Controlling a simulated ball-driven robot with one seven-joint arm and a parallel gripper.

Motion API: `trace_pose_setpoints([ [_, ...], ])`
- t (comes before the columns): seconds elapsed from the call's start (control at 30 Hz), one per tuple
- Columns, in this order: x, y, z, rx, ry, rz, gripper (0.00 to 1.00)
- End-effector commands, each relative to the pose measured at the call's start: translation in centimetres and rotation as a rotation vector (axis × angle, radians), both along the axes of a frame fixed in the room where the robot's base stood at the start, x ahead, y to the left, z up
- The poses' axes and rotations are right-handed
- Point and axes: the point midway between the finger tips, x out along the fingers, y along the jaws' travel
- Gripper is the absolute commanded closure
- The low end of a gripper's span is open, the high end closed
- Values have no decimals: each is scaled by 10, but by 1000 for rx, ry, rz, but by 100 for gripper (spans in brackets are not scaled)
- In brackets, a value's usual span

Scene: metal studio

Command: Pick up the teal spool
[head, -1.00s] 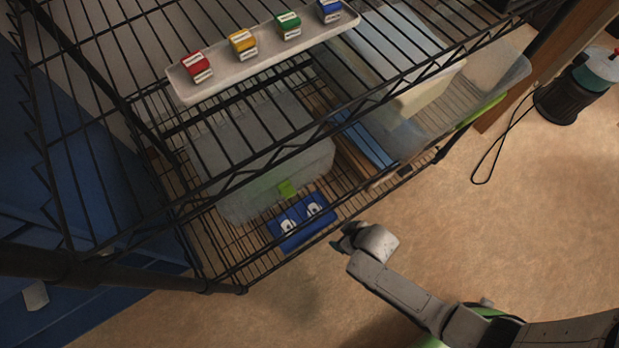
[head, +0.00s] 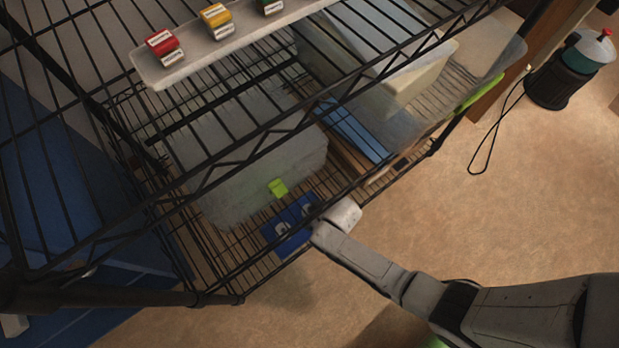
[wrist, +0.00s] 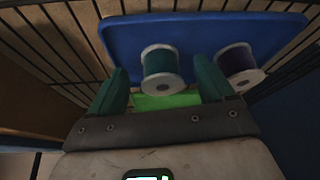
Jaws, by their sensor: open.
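The teal spool (wrist: 160,66), with white end flanges, sits on a blue tray (wrist: 120,38) in the wrist view. My gripper (wrist: 160,78) is open, its two dark green fingers standing left and right of the teal spool. I cannot tell how far the fingertips reach along it. A purple spool (wrist: 240,64) is just right of the right finger. In the head view the blue tray (head: 290,240) lies on the lower wire shelf, with my arm's end at its right edge. My fingers are hidden there, and the spools are too small to tell their colours.
A translucent bin (head: 240,170) with a green latch (head: 278,187) stands behind the tray. The upper wire shelf overhangs it and holds a white tray (head: 200,55) of coloured boxes. Shelf posts and front rails are close by. Open floor (head: 540,210) lies to the right.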

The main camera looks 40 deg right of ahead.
Motion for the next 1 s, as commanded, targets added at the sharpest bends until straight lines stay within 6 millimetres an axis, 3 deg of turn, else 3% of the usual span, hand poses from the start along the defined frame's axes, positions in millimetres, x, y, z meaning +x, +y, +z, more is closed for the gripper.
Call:
trace_pose_setpoints([
  [0.1,20,5,-2,2,-2,-1,18],
  [0.2,20,4,-11,-1,1,1,18],
  [0.53,21,4,-11,-1,1,1,19],
  [1.0,21,4,-11,-1,1,1,64],
])
